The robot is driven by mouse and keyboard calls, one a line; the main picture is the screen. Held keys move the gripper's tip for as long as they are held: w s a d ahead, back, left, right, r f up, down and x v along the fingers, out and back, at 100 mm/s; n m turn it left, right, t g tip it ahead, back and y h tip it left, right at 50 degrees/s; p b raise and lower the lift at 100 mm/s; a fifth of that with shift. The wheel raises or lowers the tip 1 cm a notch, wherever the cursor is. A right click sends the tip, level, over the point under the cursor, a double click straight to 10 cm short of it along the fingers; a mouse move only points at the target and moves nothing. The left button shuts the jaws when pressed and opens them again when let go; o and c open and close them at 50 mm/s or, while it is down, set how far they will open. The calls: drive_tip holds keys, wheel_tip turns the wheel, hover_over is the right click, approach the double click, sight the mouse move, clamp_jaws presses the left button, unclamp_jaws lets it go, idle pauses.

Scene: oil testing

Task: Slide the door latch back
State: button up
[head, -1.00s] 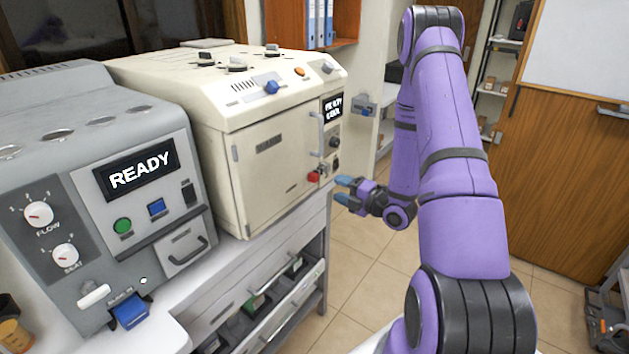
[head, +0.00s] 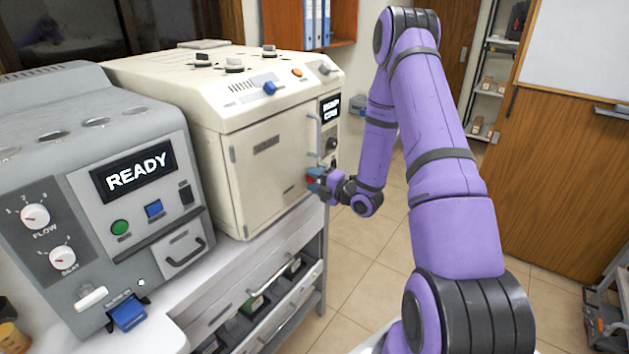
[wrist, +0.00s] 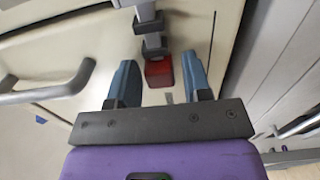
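The door latch is a grey slide with a red knob (wrist: 158,72) on the cream machine's door (head: 272,170). In the wrist view the red knob sits between the two blue fingertips of my gripper (wrist: 158,82), with a visible gap on each side. My gripper (head: 314,180) is open and at the lower right edge of the door in the head view, where its fingers mostly hide the knob. The door is shut. Its vertical handle (head: 314,134) is above the latch and also shows at left in the wrist view (wrist: 45,88).
A grey machine (head: 115,190) reading READY stands to the left on the same bench. A drawer unit (head: 265,305) lies below the cream machine. The tiled floor (head: 365,255) right of the bench is clear.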

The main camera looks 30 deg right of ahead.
sight(299, 182)
clamp_jaws()
drive_tip(key=shift+s+a, duration=0.25)
drive_tip(key=shift+a, duration=0.35)
drive_tip(key=shift+s+a, duration=0.2)
drive_tip(key=shift+a, duration=0.45)
drive_tip(key=shift+s+a, duration=0.25)
drive_tip(key=shift+a, duration=0.35)
drive_tip(key=shift+o, duration=1.3)
unclamp_jaws()
drive_tip(key=shift+a, duration=0.1)
drive_tip(key=shift+s+d, duration=0.35)
drive_tip(key=shift+s, duration=0.1)
drive_tip(key=v, duration=0.9)
drive_tip(key=shift+s, duration=0.4)
